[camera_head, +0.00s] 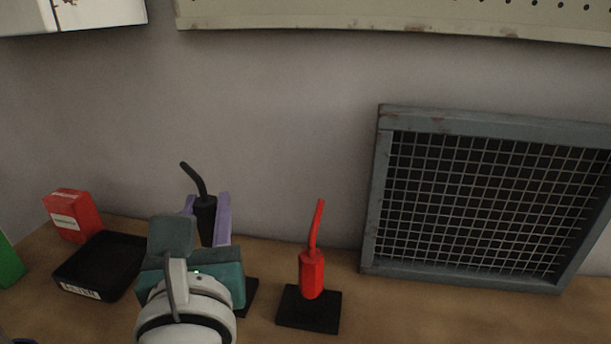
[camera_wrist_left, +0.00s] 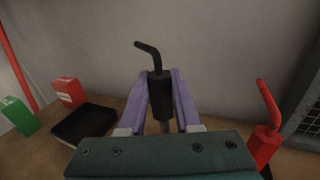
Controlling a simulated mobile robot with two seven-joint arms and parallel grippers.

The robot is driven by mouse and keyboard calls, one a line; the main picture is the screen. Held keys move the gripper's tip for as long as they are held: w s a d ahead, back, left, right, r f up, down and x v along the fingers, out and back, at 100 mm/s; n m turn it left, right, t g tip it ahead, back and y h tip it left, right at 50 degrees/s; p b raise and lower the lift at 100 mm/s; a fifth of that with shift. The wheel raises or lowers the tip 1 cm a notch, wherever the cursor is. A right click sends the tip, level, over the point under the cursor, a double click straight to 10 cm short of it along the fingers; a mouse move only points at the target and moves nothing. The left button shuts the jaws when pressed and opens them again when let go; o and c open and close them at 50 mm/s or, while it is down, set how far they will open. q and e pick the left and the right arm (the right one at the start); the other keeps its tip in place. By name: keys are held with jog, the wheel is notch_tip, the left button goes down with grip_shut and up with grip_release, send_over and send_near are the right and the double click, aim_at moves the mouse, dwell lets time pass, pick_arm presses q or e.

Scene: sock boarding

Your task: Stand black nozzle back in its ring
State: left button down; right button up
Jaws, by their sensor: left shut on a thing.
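The black nozzle (camera_head: 205,212) is upright, its bent tip up and leaning left. It also shows in the left wrist view (camera_wrist_left: 160,92). My left gripper (camera_head: 208,217) is shut on it, with a purple finger on each side of its body. In the left wrist view a thin stem shows below the body. A black base (camera_head: 249,297) shows partly behind my left gripper in the head view. The ring is hidden by my gripper, so I cannot tell whether the nozzle is in it. My right gripper is not in view.
A red nozzle (camera_head: 312,272) stands upright on a black base (camera_head: 308,311) to the right. A black tray (camera_head: 100,264), a red box (camera_head: 72,215) and a green box (camera_head: 9,262) are at the left. A framed mesh panel (camera_head: 480,200) leans on the wall.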

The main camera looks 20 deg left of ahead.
pick_arm(q)
jog(key=shift+f+b, duration=1.75)
jog(key=shift+f, duration=0.55)
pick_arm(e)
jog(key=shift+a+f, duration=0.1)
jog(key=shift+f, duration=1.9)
pick_arm(q)
jog(key=shift+f+b, duration=0.45)
jog(key=shift+f, duration=0.05)
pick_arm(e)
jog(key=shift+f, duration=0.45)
pick_arm(q)
jog(key=c, duration=0.5)
grip_release()
jog(key=v, duration=1)
jog(key=shift+r, duration=0.1)
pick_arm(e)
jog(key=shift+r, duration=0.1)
